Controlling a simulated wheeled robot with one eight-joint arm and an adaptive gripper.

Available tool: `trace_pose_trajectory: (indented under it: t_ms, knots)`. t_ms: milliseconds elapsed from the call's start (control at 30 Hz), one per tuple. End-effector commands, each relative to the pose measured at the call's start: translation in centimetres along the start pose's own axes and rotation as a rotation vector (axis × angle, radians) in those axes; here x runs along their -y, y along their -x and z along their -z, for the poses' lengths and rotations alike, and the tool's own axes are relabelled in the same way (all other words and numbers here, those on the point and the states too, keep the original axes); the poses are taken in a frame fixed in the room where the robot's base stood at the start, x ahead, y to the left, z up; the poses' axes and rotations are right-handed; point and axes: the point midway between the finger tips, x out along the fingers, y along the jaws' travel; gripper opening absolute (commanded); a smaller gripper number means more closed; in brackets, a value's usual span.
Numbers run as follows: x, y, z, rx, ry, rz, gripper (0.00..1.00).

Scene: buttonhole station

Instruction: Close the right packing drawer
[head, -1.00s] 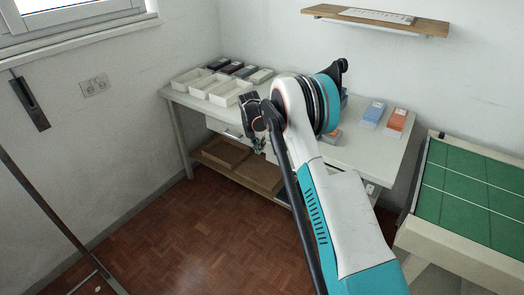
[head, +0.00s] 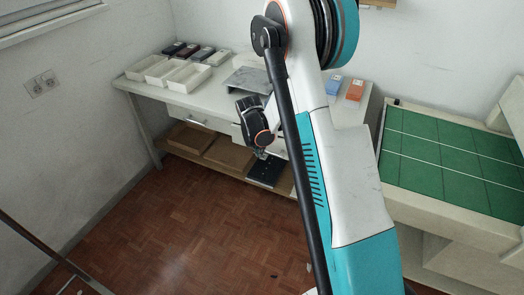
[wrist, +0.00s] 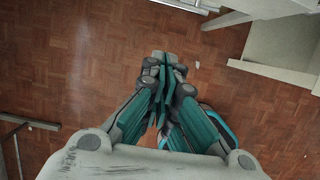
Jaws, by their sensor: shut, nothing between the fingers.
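The white worktable (head: 222,88) stands against the wall in the head view, with drawers under its top. The left drawer front (head: 190,121) shows a handle and looks flush. The right drawer front is mostly behind my arm and wrist; I cannot tell how far it is open. My gripper (head: 262,154) hangs in front of the table, below its top, pointing down. In the wrist view my gripper (wrist: 165,75) is shut and empty above the wooden floor. I cannot see it touching anything there.
White trays (head: 147,67) and several dark boxes stand on the table's left. Blue (head: 333,86) and orange (head: 355,90) boxes stand at its right. Brown trays (head: 188,137) and a dark item (head: 266,171) lie on the lower shelf. A green-topped table (head: 440,150) is at right.

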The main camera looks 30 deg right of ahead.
Motion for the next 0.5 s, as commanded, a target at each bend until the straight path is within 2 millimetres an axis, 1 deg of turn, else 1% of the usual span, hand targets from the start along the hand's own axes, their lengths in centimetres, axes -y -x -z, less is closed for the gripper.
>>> trace_pose_trajectory:
  t_ms: [33,400,467,500]
  knots:
    - [0.0,-1.1,0.0,0.000,-0.001,0.000,0.00]
    - [-0.1,-8.4,0.1,0.000,-0.001,0.000,0.00]
    - [-0.1,-9.4,0.1,0.000,-0.001,0.000,0.00]
    - [0.0,-9.6,-0.7,0.001,-0.003,0.000,0.00]
